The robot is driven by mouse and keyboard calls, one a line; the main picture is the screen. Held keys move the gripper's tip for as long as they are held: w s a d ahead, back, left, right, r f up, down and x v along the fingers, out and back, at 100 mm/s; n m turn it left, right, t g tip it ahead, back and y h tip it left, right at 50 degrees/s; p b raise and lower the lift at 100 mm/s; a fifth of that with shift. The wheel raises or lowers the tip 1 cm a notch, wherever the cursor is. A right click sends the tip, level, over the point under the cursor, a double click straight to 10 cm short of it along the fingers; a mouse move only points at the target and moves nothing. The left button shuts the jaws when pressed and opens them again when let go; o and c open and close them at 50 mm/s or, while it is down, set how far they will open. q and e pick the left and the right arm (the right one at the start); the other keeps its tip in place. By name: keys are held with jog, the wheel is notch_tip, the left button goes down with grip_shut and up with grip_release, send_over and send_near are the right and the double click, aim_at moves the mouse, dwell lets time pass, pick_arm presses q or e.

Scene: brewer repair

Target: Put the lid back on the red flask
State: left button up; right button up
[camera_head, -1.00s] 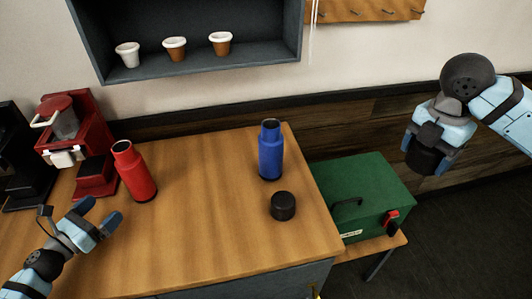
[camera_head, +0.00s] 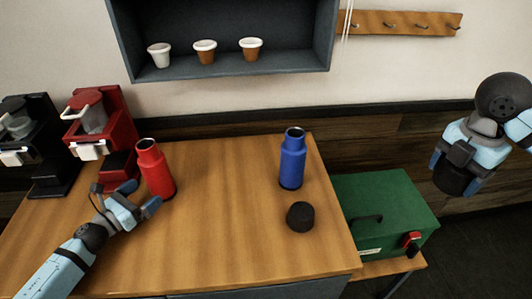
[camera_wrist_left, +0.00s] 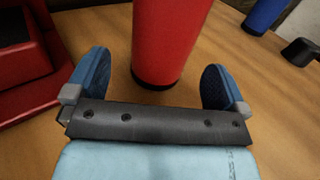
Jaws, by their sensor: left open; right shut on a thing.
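The red flask (camera_head: 157,172) stands upright on the wooden table, its top open with no lid on it. My left gripper (camera_head: 140,197) is open low beside the flask. In the left wrist view the flask's lower body (camera_wrist_left: 168,40) shows between the two blue fingertips, with gaps at both sides. My right gripper (camera_head: 458,166) is raised at the far right, past the table, shut on a dark round lid (camera_head: 452,180). Another black lid (camera_head: 301,216) lies on the table in front of the blue flask (camera_head: 292,160), whose top also looks open.
A red brewer (camera_head: 100,125) and a black brewer (camera_head: 38,145) stand at the left, close behind the red flask. A green box (camera_head: 385,215) sits on a lower stand at the right. A wall shelf (camera_head: 280,62) holds cups. The middle of the table (camera_head: 225,205) is clear.

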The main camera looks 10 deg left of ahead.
aim_at(150, 188)
pick_arm(q)
jog(key=shift+w+d, duration=0.2)
jog(key=shift+w, duration=0.25)
pick_arm(e)
jog(key=shift+r, duration=0.15)
pick_arm(q)
jog(key=shift+w+d+r, duration=0.1)
jog(key=shift+w+d, duration=0.05)
jog(key=shift+w, duration=0.05)
pick_arm(e)
jog(key=shift+r, duration=0.2)
pick_arm(q)
jog(key=p+x, duration=0.1)
jog(key=x, duration=0.2)
jog(key=shift+w+d+r+p, duration=0.1)
jog(key=shift+w+d+p, duration=0.15)
jog(key=shift+w+p, duration=0.1)
pick_arm(e)
jog(key=shift+r, duration=0.65)
pick_arm(q)
jog(key=shift+w+d, duration=0.25)
jog(key=shift+w, duration=0.15)
jog(key=shift+c, duration=0.5)
jog(key=c, duration=1)
